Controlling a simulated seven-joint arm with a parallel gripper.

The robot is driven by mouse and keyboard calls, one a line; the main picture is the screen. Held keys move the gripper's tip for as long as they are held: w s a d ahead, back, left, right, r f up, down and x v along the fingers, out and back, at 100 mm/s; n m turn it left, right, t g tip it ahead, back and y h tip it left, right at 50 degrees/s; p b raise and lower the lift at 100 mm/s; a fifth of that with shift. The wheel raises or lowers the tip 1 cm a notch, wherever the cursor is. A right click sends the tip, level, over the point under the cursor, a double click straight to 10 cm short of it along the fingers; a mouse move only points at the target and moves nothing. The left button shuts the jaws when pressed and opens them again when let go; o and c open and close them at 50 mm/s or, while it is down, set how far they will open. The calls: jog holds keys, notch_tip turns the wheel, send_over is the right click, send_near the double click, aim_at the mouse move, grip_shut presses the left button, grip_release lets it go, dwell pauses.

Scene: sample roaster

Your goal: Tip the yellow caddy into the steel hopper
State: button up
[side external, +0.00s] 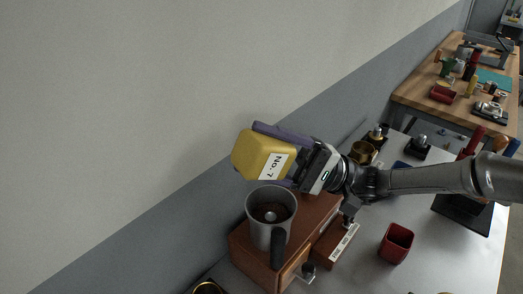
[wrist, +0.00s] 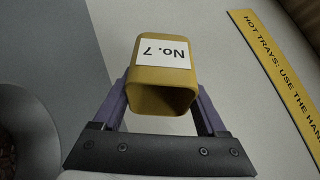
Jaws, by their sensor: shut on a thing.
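The yellow caddy (side external: 258,152), labelled "No. 7", is held tilted in the air by my gripper (side external: 268,154), whose purple fingers are shut on either side of it. The steel hopper (side external: 260,231), a grey cup with a dark handle, stands just below the caddy with brown contents inside. In the wrist view the caddy (wrist: 164,76) sits between the fingers (wrist: 164,104), its open mouth facing the camera; I see no contents in the visible part. The hopper (wrist: 52,112) shows at the left edge with brown beans in it, apart from the caddy.
The hopper stands on a wooden box (side external: 245,246). A red cup (side external: 396,243) stands on the grey table to the right. Brass and black items (side external: 363,152) stand behind my wrist. A yellow hot-tray warning strip (wrist: 275,75) shows in the wrist view.

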aim_at(247, 169)
jog(key=shift+s+r, duration=0.15)
dwell(0.3)
jog(key=shift+h, duration=0.3)
jog(key=n+h, duration=0.1)
jog(key=h, duration=0.1)
jog(key=a+f+n+h, duration=0.1)
jog(key=h, duration=0.1)
jog(key=shift+s+f+n, duration=0.1)
jog(key=shift+n, duration=0.3)
jog(key=h, duration=0.2)
jog(key=a+f+n+h, duration=0.1)
jog(key=h, duration=0.1)
jog(key=n+h, duration=0.1)
jog(key=h, duration=0.1)
jog(key=shift+s+a+f+t, duration=0.25)
jog(key=shift+s+f+t, duration=0.05)
jog(key=shift+s+f, duration=0.05)
jog(key=t+h, duration=0.1)
jog(key=h, duration=0.1)
jog(key=n+t+h, duration=0.1)
jog(key=h, duration=0.2)
jog(key=shift+r+n+h, duration=0.15)
jog(key=shift+n+h, duration=0.15)
jog(key=h, duration=0.1)
jog(key=t+h, duration=0.1)
jog(key=h, duration=0.1)
jog(key=d+f+n+t+h, duration=0.1)
jog(key=shift+w+h, duration=0.25)
jog(key=shift+h, duration=0.15)
jog(key=shift+d+r, duration=0.1)
